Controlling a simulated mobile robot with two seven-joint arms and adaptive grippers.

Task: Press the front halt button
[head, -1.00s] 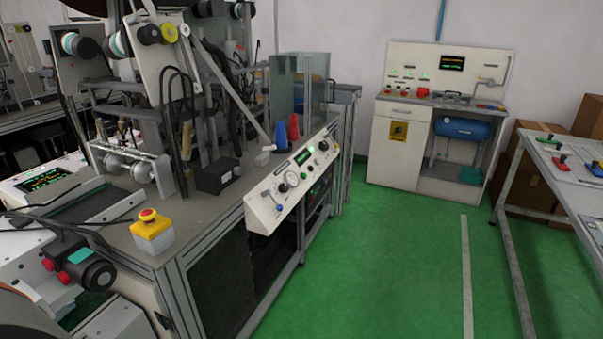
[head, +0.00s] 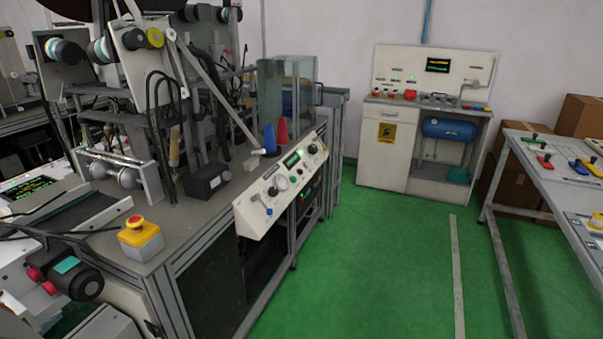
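A red mushroom button on a yellow and grey box, the front halt button (head: 135,222), sits on the near corner of the machine's table top (head: 190,222) in the head view. It stands upright and nothing covers it. A slanted white control panel (head: 280,190) with knobs, a gauge and a green display is on the machine's aisle side, right of the button box. Neither of my grippers is in view.
Green floor (head: 370,260) is open right of the machine. A table with coloured handles (head: 560,185) stands at the right. A white test bench (head: 432,130) is against the back wall. A motor with red caps (head: 70,278) is at the lower left.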

